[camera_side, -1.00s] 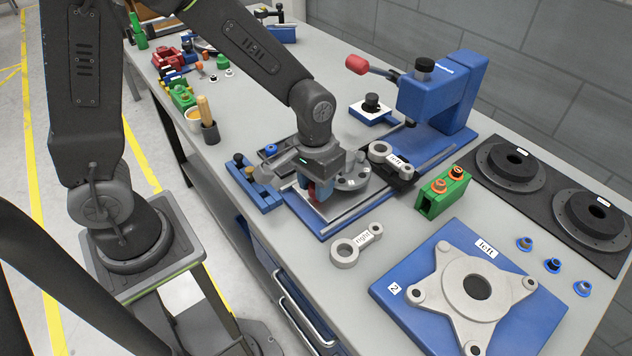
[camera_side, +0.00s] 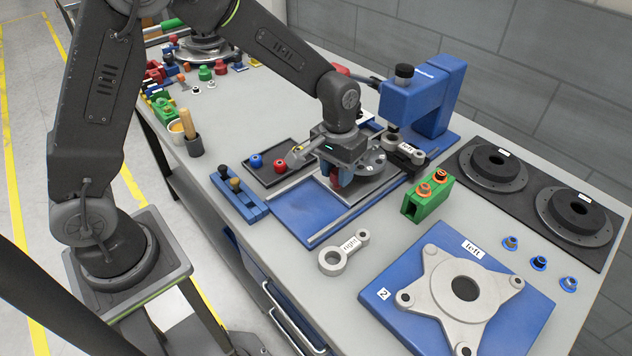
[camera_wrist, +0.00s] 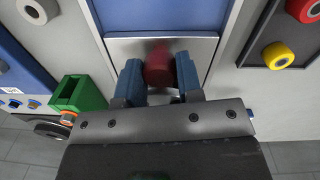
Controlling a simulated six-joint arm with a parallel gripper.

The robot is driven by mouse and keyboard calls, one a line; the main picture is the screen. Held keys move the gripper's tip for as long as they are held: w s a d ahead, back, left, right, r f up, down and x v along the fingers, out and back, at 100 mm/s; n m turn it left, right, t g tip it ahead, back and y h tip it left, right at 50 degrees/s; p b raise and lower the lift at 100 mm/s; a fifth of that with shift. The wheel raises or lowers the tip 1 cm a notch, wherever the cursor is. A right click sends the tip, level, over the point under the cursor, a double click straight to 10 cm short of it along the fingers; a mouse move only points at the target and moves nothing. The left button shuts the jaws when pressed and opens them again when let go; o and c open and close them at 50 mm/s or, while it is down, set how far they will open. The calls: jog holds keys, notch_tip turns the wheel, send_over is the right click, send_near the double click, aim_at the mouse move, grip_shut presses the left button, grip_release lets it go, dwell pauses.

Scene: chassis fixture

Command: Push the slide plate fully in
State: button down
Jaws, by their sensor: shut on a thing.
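The slide plate (camera_side: 333,189) is a flat silver plate between two rails on a long blue base (camera_side: 297,212). It carries a round grey fixture (camera_side: 371,163) and lies toward the press end, with bare blue base in front of it. In the wrist view the plate (camera_wrist: 120,46) shows around my fingers. My gripper (camera_side: 339,178) is low over the plate's front part, its blue fingers shut on a red knob (camera_wrist: 158,66) on the plate. My wrist hides part of the plate in the side view, so I cannot tell its gap to the far end.
A blue press (camera_side: 425,95) stands at the far end of the base. A part labelled left (camera_side: 392,143) and a green block (camera_side: 430,198) lie to the right. The part labelled right (camera_side: 332,262) lies in front. A dark tray (camera_side: 264,176) with coloured knobs is left.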

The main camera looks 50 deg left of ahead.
jog(key=shift+w, duration=3.2)
jog(key=c, duration=0.8)
grip_release()
jog(key=shift+r, duration=0.1)
jog(key=r, duration=1.2)
jog(key=shift+s+a+r, duration=0.1)
jog(key=shift+a+r, duration=0.1)
jog(key=shift+r, duration=0.65)
